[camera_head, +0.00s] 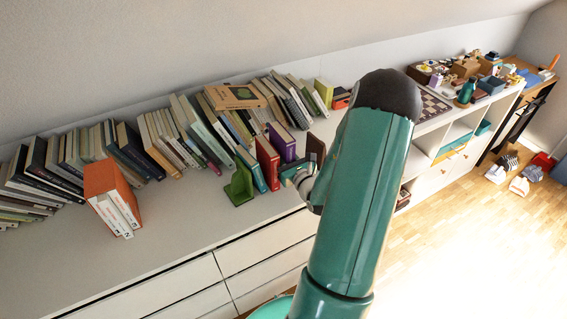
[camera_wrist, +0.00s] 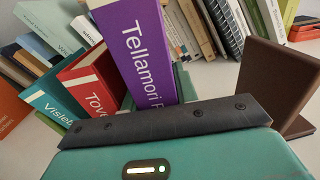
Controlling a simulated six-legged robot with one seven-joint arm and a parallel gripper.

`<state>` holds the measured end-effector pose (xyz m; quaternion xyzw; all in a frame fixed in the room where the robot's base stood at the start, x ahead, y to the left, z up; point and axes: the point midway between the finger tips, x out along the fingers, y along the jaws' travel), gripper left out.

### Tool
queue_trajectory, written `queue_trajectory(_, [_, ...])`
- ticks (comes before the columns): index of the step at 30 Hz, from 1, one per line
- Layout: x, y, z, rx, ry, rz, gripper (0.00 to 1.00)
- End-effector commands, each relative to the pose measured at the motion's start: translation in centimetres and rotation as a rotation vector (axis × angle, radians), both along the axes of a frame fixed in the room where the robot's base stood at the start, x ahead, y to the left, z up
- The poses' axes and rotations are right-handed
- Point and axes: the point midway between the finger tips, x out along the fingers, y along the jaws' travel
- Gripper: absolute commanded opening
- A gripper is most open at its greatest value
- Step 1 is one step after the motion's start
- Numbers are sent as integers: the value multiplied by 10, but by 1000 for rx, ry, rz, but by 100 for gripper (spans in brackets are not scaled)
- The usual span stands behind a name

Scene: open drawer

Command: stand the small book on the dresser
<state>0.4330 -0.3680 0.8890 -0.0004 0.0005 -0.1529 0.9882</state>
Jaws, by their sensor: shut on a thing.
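The small purple book (camera_head: 282,143) stands upright, slightly tilted, in the row on the white dresser (camera_head: 185,220). In the wrist view its purple spine (camera_wrist: 143,55) rises just behind the dark finger bar, with its lower part hidden. My gripper (camera_head: 293,174) is shut on this book, low near the dresser top; it also shows in the wrist view (camera_wrist: 170,122). A red book (camera_head: 267,160) stands left of the purple one. A brown bookend (camera_head: 316,150) stands to its right, apart from it. My arm hides part of the dresser's right side.
A green bookend (camera_head: 239,185) is at the left end of this short row. A long row of leaning books (camera_head: 150,145) runs behind. An orange box of books (camera_head: 110,190) stands to the left. The dresser's front strip is clear. A chessboard (camera_head: 432,104) lies further right.

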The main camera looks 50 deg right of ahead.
Motion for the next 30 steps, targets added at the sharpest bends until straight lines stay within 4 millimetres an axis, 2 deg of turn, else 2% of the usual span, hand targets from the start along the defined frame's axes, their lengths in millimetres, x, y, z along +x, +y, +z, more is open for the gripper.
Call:
queue_trajectory(1, [5,2,-5,3,-2,1,0])
queue_trajectory(7, [4,1,-30,3,-1,0,0])
queue_trajectory(20, [4,1,-36,-1,-2,0,0])
queue_trajectory(21, [3,1,-37,1,-1,0,33])
queue_trajectory(22, [3,1,-37,0,-1,0,38])
queue_trajectory(30, [3,1,-37,1,0,0,38])
